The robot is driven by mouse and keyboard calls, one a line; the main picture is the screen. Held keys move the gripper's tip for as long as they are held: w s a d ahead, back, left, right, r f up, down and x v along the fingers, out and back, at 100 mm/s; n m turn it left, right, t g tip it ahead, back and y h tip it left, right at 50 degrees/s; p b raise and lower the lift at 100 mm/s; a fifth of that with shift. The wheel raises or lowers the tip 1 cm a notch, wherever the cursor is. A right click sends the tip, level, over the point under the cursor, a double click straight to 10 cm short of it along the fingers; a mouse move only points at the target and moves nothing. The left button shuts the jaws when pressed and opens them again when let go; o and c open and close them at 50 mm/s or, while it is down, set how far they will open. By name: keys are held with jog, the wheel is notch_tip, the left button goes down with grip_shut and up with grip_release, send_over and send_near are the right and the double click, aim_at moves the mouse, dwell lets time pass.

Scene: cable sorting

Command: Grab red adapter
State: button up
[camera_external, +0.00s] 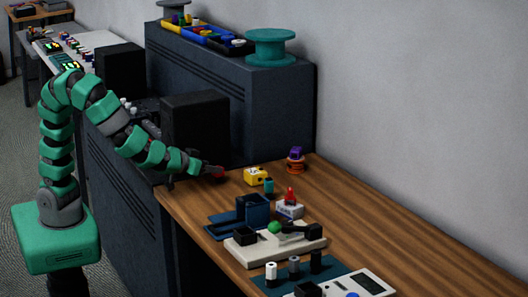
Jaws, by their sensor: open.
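My gripper (207,175) is open and low over the table's left edge, beside or around this red object. The fingers are dark and small, so I cannot tell whether they touch it. Another small red piece (291,194) stands on a white block (289,209) nearer the middle of the table.
A yellow block (257,176) and a purple-and-orange item (296,160) stand right of my gripper. Blue holders (253,208), a white fixture (262,249) and a white meter (366,284) lie nearer. A black box (195,124) stands behind. The table's right side is clear.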

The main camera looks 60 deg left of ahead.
jog(key=shift+b+x, duration=0.55)
jog(key=shift+x, duration=1.1)
jog(key=c, duration=1.1)
jog(key=shift+r, duration=0.1)
